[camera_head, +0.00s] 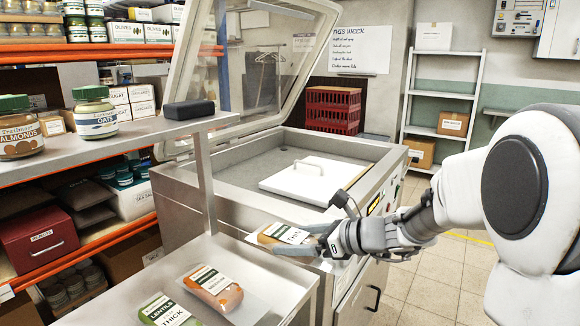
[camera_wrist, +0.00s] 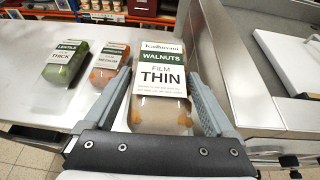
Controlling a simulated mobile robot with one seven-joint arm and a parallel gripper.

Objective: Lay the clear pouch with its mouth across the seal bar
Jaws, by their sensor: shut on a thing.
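The clear pouch (camera_wrist: 160,116) of walnuts, labelled film thin, lies between the fingers of my gripper (camera_wrist: 162,72) in the wrist view. In the head view the pouch (camera_head: 281,232) is above the steel counter's far right corner, by the front wall of the vacuum machine (camera_head: 236,203). My gripper (camera_head: 296,240) is shut on it. I cannot tell whether the pouch touches the counter. The machine's clear lid (camera_head: 262,60) stands raised. A white plate with a handle (camera_head: 303,181) lies in its open chamber. I cannot make out the seal bar clearly.
Two other pouches, lentils marked thick (camera_head: 168,310) and one marked medium (camera_head: 214,290), lie on the counter (camera_head: 262,285). A raised shelf (camera_head: 150,128) with jars and a dark box (camera_head: 189,109) stands at left. A red crate (camera_head: 333,109) sits behind the machine.

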